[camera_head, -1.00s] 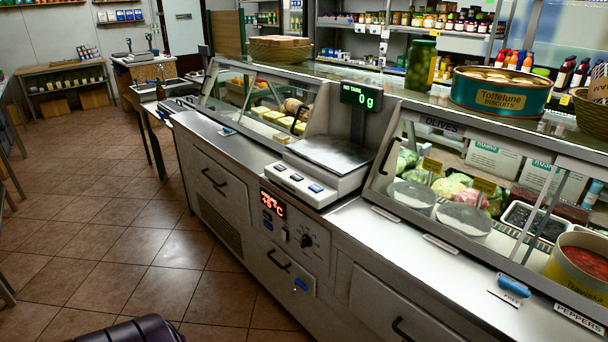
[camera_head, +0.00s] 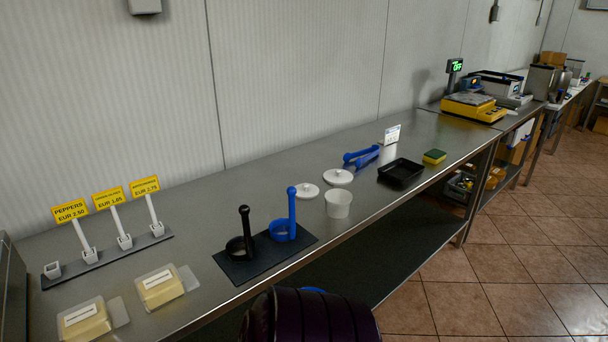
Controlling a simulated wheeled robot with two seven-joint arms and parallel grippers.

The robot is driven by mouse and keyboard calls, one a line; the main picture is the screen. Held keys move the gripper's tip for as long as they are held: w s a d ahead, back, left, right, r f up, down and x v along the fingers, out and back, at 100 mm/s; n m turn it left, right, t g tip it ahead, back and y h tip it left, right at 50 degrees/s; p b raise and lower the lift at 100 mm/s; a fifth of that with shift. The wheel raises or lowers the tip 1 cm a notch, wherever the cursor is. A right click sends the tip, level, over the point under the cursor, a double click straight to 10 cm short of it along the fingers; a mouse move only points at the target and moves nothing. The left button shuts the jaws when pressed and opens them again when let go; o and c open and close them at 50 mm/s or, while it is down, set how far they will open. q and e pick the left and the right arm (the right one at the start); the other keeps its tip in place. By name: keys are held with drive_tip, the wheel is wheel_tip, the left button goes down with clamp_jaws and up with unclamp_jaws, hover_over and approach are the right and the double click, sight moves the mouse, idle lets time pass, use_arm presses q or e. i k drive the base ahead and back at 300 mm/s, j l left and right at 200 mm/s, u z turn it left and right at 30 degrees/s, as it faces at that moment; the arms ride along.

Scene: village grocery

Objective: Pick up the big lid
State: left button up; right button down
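Two round white lids with knobs lie on the long steel counter (camera_head: 230,190). The big lid (camera_head: 338,178) is the farther right one, and the smaller lid (camera_head: 306,192) lies to its left, close by. A white tub (camera_head: 338,205) stands in front of them, nearer the counter's front edge. Neither of my grippers shows; only a dark rounded part of my own body is at the bottom middle.
Black and blue long-handled ladles (camera_head: 292,215) stand on a dark mat (camera_head: 232,270) left of the tub. Blue tongs (camera_head: 361,156), a black tray (camera_head: 401,173) and a sponge (camera_head: 434,157) lie to the right. Price signs (camera_head: 108,200) and cheese packs (camera_head: 160,286) are at the left.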

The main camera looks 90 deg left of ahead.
sight(337, 177)
drive_tip(key=u, duration=2.55)
drive_tip(key=z, duration=5)
drive_tip(key=u, duration=0.5)
drive_tip(key=j+u, duration=0.1)
drive_tip(key=u, duration=1.4)
drive_tip(key=i+u, duration=0.1)
drive_tip(key=u, duration=0.9)
drive_tip(key=i+u, duration=0.1)
drive_tip(key=u, duration=0.4)
drive_tip(key=i+u, duration=0.2)
drive_tip(key=u, duration=0.25)
drive_tip(key=i+l+u, duration=0.15)
drive_tip(key=u, duration=0.3)
drive_tip(key=i+l+u, duration=0.15)
drive_tip(key=u, duration=0.35)
drive_tip(key=i+l+u, duration=0.1)
drive_tip(key=l+u, duration=0.15)
drive_tip(key=u, duration=0.2)
